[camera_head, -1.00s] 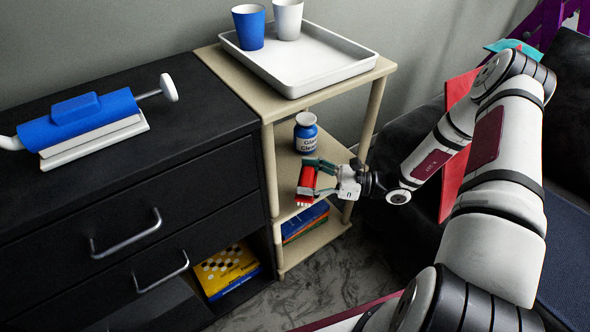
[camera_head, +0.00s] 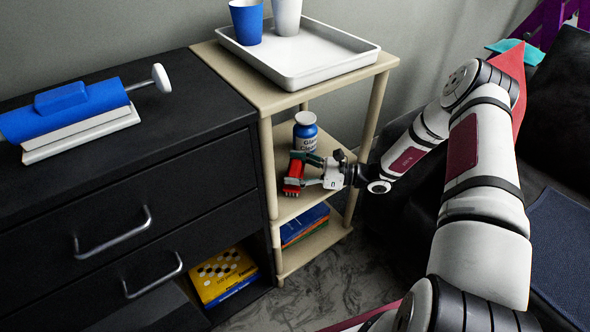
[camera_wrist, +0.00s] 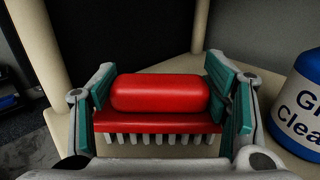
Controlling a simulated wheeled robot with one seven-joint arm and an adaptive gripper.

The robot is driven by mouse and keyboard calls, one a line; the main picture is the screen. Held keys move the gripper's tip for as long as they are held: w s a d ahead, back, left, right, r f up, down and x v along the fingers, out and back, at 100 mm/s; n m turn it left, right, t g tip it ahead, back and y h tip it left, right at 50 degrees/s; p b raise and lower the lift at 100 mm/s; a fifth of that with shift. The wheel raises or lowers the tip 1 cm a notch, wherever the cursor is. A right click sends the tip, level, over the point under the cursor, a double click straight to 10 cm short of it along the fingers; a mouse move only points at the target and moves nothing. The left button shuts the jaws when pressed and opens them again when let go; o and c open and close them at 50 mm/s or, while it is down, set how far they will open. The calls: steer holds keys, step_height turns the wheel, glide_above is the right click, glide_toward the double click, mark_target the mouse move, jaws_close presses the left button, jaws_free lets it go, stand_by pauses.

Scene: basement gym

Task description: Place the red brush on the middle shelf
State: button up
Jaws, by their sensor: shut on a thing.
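The red brush (camera_wrist: 160,94) has a red back and white bristles that point down. My gripper (camera_wrist: 165,100) is shut on it, with one green-padded finger at each end. In the head view the red brush (camera_head: 293,175) and my gripper (camera_head: 302,172) are at the middle shelf (camera_head: 290,209), inside the front edge of the beige shelf unit. The brush is low over that shelf; I cannot tell whether the bristles touch it.
A blue-and-white cleaner bottle (camera_head: 305,132) stands on the middle shelf behind the brush, close on the right in the wrist view (camera_wrist: 304,105). A white tray (camera_head: 335,69) with two cups tops the unit. Books (camera_head: 305,224) lie on the lower shelf. A black drawer cabinet (camera_head: 130,185) adjoins it.

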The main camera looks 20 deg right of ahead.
steer(key=o, duration=1.3)
steer(key=shift+f, duration=0.15)
steer(key=shift+r, duration=0.2)
steer(key=p+v, duration=0.1)
steer(key=v, duration=0.6)
steer(key=shift+s+d+p, duration=0.1)
steer(key=shift+d+p, duration=0.15)
steer(key=shift+p, duration=0.1)
steer(key=shift+s+f, duration=0.1)
